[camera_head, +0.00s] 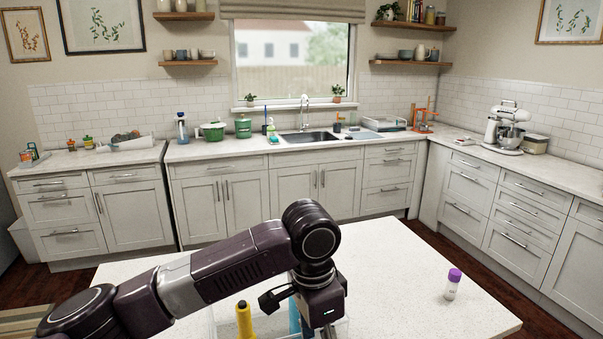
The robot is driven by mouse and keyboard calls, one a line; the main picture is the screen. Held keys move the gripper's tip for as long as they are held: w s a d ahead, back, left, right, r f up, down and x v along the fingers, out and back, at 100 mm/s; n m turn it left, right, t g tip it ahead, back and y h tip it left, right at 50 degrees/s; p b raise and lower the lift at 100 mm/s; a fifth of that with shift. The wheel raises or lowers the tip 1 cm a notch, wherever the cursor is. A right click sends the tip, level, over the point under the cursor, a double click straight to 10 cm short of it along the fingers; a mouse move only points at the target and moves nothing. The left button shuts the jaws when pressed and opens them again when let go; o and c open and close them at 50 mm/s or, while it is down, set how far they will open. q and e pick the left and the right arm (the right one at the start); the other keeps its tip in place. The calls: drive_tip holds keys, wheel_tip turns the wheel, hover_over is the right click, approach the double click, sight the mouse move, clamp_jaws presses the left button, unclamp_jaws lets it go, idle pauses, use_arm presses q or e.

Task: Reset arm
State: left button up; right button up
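My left arm comes in from the left and bends down over the white island top (395,262). Its gripper (298,318) hangs low over the near part of the island, at the bottom edge of the picture. Its fingertips are not clearly shown, so I cannot tell whether it is open or shut. A yellow bottle-like thing (245,322) stands just left of the gripper. A blue thing (295,318) is partly hidden behind the gripper; I cannot tell whether they touch. My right arm and gripper are not in view.
A small bottle with a purple cap (452,284) stands on the island's right side. A clear container edge shows around the gripper. The island is bare between gripper and bottle. Behind are counters with a sink (308,136) and a white stand mixer (508,128).

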use_arm(q)
drive_tip(key=s+d+f+n+t+h, duration=0.1)
drive_tip(key=s+d+f+n+h, duration=0.3)
drive_tip(key=s+f, duration=0.65)
drive_tip(key=s+a+f+n+t+y, duration=0.1)
drive_tip(key=s+a+f+n+y, duration=0.4)
drive_tip(key=a, duration=0.9)
drive_tip(key=s+a+f+n+t, duration=0.1)
drive_tip(key=s+a+f+n, duration=0.2)
drive_tip(key=s+a+f, duration=0.8)
wheel_tip(320, 180, down, 22)
drive_tip(key=w+a+g, duration=0.1)
drive_tip(key=w+a, duration=0.1)
drive_tip(key=a, duration=0.1)
drive_tip(key=s+a+f+m+g, duration=0.1)
drive_tip(key=s+a+f, duration=0.1)
drive_tip(key=s+f, duration=1.5)
drive_tip(key=shift+s+a+f+b, duration=0.2)
drive_tip(key=shift+s+a+b, duration=0.15)
drive_tip(key=shift+s+b, duration=0.1)
